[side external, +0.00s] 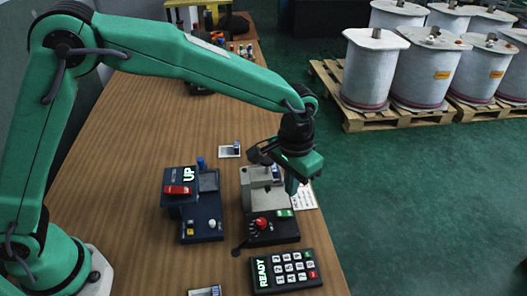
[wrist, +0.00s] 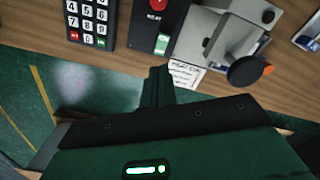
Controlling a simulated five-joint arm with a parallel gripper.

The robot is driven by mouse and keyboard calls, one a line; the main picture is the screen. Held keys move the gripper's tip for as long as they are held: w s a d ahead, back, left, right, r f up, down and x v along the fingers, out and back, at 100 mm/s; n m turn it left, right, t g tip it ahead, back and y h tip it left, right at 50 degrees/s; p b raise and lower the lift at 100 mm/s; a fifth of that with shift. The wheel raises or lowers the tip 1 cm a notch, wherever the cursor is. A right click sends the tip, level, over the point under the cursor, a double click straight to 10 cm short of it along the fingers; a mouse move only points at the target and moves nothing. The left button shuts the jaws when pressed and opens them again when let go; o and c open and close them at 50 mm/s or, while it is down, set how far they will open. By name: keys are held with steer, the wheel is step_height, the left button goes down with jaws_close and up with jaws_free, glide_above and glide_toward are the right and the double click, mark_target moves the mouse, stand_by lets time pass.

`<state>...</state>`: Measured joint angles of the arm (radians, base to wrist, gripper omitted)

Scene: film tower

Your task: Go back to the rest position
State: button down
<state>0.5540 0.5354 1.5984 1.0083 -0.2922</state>
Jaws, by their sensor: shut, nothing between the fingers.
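My green gripper (side external: 291,187) hangs at the right edge of the wooden table, over the right side of the grey device. In the wrist view my gripper (wrist: 157,75) has its fingers together with nothing between them. The grey device (side external: 262,190) has a black base with a red knob (side external: 261,223) and a green switch. It also shows in the wrist view (wrist: 225,40). My gripper hides part of its right side in the side view.
A blue device (side external: 187,215) with a lit "UP" stands left of the grey one. A keypad (side external: 286,270) reading "READY" lies in front. A paper card (wrist: 186,73) lies by the table edge. Large drums (side external: 372,70) stand on pallets on the green floor.

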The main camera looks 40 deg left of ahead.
steer(key=s+a+r+n+t, duration=0.1)
steer(key=s+a+r, duration=0.2)
steer(key=a+r, duration=0.4)
steer(key=s+a+r+t, duration=0.2)
steer(key=s+a+r, duration=0.3)
steer(key=a, duration=0.4)
steer(key=s+a+r+n+t, duration=0.2)
steer(key=s+a, duration=0.8)
steer(key=s, duration=0.2)
steer(key=shift+a+t, duration=0.2)
steer(key=shift+t, duration=0.1)
steer(key=shift+s, duration=0.1)
